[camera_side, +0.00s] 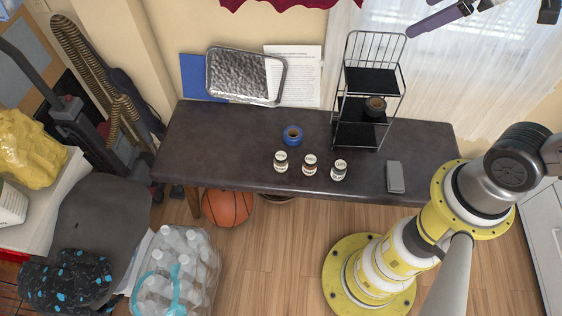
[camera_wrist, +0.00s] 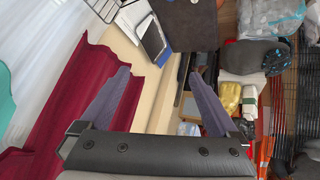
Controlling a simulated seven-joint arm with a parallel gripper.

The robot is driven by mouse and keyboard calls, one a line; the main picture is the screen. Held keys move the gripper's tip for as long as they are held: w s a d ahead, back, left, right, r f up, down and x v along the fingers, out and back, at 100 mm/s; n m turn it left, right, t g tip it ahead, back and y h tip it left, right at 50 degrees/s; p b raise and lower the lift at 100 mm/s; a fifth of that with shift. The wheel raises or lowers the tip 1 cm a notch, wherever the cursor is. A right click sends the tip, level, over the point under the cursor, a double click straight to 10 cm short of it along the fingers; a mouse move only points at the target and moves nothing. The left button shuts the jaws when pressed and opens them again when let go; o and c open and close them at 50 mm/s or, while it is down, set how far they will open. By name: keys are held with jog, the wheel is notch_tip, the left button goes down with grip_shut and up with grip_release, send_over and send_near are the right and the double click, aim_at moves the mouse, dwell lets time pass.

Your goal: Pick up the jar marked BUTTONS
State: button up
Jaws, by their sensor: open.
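Three small jars with pale tops stand in a row on the dark table (camera_side: 225,150) in the side view: a left jar (camera_side: 280,161), a middle jar (camera_side: 309,164) and a right jar (camera_side: 339,170). Their markings are too small to read, so I cannot tell which says BUTTONS. My gripper is high at the top right of the side view, far above the table and apart from the jars. In the wrist view, my gripper (camera_wrist: 158,73) has its two purple fingers spread with nothing between them. No jar can be made out in that view.
A grey flat block (camera_side: 395,177) lies to the right. The table's left part is clear.

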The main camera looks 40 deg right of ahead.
jog(key=w+a+f+n, duration=0.2)
jog(key=w+n, duration=0.2)
jog(key=w, duration=1.2)
jog(key=w+a+f+n+g, duration=0.2)
jog(key=w+a+f+n, duration=0.15)
jog(key=w+f, duration=1)
jog(key=n+g, duration=0.2)
jog(key=g, duration=0.4)
send_over(280, 157)
jog(key=shift+m, duration=0.25)
notch_tip(280, 157, down, 36)
jog(key=shift+d+f, duration=0.1)
jog(key=shift+f, duration=0.05)
notch_tip(280, 157, down, 7)
jog(key=shift+r, duration=0.15)
jog(key=shift+w+d+f, duration=0.1)
jog(key=shift+f, duration=1.5)
jog(key=shift+d+f, duration=0.1)
jog(key=shift+f, duration=1.5)
